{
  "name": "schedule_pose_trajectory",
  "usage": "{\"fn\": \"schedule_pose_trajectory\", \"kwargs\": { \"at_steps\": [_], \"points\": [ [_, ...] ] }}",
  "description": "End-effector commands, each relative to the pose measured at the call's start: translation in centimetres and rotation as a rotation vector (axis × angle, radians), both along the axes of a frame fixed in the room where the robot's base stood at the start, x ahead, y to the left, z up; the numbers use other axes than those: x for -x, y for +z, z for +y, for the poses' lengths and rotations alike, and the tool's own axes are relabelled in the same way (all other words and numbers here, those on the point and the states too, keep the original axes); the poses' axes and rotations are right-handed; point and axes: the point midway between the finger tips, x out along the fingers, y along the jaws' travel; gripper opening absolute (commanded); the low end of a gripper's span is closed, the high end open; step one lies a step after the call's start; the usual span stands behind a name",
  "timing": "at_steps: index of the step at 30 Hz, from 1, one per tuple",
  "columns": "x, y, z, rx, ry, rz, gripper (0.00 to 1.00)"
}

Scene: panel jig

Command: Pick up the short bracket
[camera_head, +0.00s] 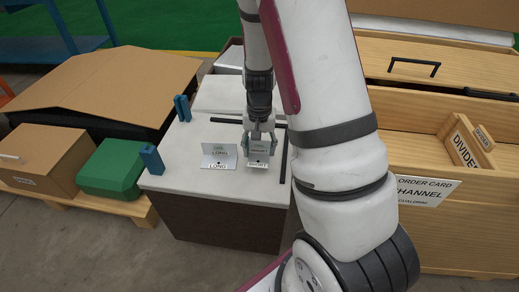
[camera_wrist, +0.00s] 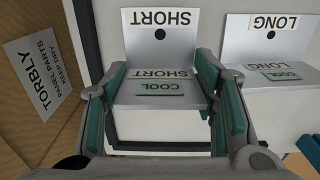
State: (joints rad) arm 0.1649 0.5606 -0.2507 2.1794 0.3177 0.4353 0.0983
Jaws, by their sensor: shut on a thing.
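The short bracket (camera_head: 258,154) is a light metal L-shaped piece with SHORT labels, on the white worktop at the front right. It fills the middle of the wrist view (camera_wrist: 160,56), with a green COOL label on its nearer plate. My gripper (camera_head: 259,141) comes down on it from above. In the wrist view my gripper (camera_wrist: 163,73) has its green-padded fingers on the two side edges of the bracket, shut on it. I cannot tell whether the bracket still touches the worktop. The long bracket (camera_head: 218,158) stands just to its left, apart from it, and shows at right in the wrist view (camera_wrist: 268,50).
Two blue posts (camera_head: 151,158) (camera_head: 182,108) stand at the left of the white worktop (camera_head: 180,178). A dark rail (camera_head: 284,155) runs along the right of the short bracket. A wooden crate (camera_head: 440,237) is at right; a green box (camera_head: 111,169) is at left.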

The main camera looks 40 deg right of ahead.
Motion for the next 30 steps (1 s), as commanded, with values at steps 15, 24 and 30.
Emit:
{"fn": "schedule_pose_trajectory", "kwargs": {
  "at_steps": [15, 24, 30],
  "points": [
    [11.7, 1.8, -2.9, -0.001, -0.007, -0.001, 0.24],
    [15.1, 2.0, -3.7, -0.001, -0.002, -0.001, 0.24],
    [15.5, 2.1, -3.7, -0.001, 0.004, -0.001, 0.24]
  ]
}}
